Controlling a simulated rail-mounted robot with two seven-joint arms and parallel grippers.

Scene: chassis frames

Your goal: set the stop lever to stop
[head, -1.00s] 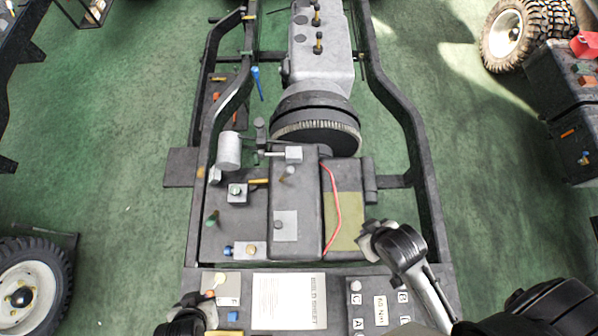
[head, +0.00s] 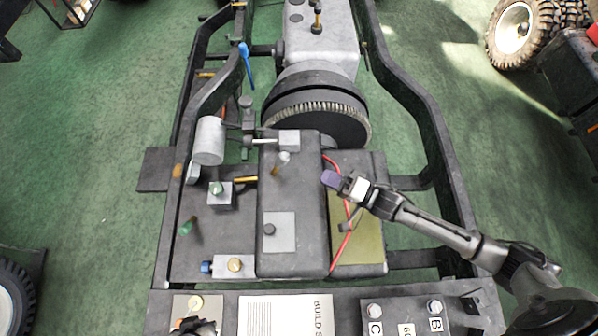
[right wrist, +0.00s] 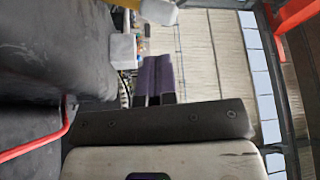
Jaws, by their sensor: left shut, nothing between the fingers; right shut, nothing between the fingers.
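A short stalk with a pale knob (head: 283,157) stands on the dark engine casing. It looks like the stop lever, though no label on it can be read. A pale knob on a yellowish stalk (right wrist: 160,11) shows at the top of the right wrist view, probably the same lever. My right gripper (head: 329,179) is shut and empty, with purple fingertips, to the right of the knob and apart from it. Its fingers also show in the right wrist view (right wrist: 160,79).
A red cable (head: 347,215) runs along the casing under my right arm. A build sheet (head: 285,316) lies on the front panel. Frame rails flank the engine.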

